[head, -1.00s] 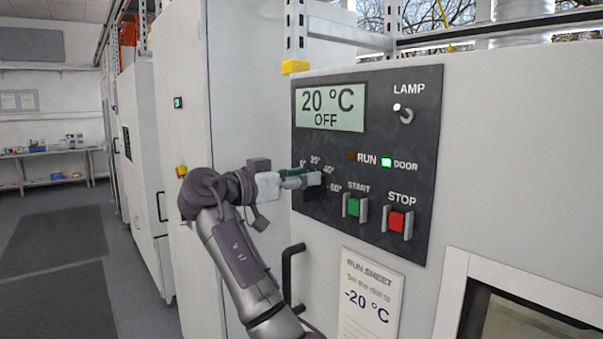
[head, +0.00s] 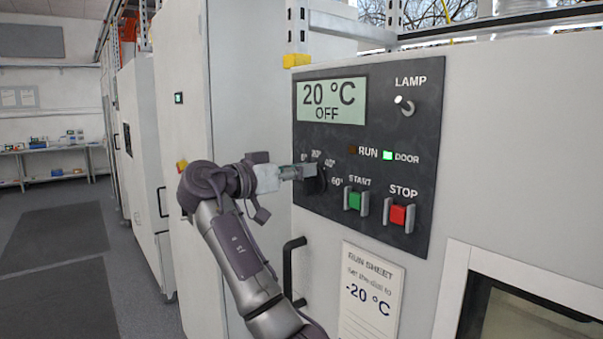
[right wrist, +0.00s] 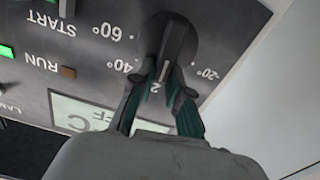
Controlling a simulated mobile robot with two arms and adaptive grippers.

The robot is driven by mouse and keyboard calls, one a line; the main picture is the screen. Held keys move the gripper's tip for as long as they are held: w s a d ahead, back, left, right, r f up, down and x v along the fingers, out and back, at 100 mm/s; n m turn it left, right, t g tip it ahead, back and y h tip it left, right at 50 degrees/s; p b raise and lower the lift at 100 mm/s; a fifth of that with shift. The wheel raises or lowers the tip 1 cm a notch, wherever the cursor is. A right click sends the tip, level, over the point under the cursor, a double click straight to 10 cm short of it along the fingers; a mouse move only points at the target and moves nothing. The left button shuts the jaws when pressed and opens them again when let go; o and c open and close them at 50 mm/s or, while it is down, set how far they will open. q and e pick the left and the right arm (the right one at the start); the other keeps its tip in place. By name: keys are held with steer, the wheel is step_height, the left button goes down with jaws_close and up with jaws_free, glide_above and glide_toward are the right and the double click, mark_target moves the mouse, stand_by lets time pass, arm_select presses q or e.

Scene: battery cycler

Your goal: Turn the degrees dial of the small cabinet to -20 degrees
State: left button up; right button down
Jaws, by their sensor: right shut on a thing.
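The degrees dial (head: 320,182) is a black knob at the left of the dark panel on the cabinet. My right gripper (head: 302,172) reaches it from the left and is shut on it. In the right wrist view, which is upside down, the gripper fingers (right wrist: 160,100) close around the raised bar of the dial (right wrist: 178,45). The bar points toward the partly hidden 20° mark. The display (head: 331,101) reads 20 °C OFF. My left gripper is not in view.
The start button (head: 355,200), stop button (head: 399,214) and lamp switch (head: 404,105) sit right of the dial. The door light (head: 388,155) is green. A run sheet (head: 370,295) shows -20 °C. A black handle (head: 290,270) stands below the dial.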

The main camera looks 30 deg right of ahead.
steer(key=shift+w+a+f+n+b, duration=0.1)
steer(key=shift+w+f+n+b, duration=0.25)
steer(key=shift+n, duration=2.1)
steer(key=shift+w+d+f+n+b, duration=0.1)
steer(key=shift+w+f+n, duration=0.3)
steer(key=shift+n, duration=2)
steer(key=shift+w+a+f+n+b, duration=0.1)
steer(key=shift+w+f+n+b, duration=0.25)
steer(key=shift+n, duration=2.1)
steer(key=c, duration=1.1)
jaws_free()
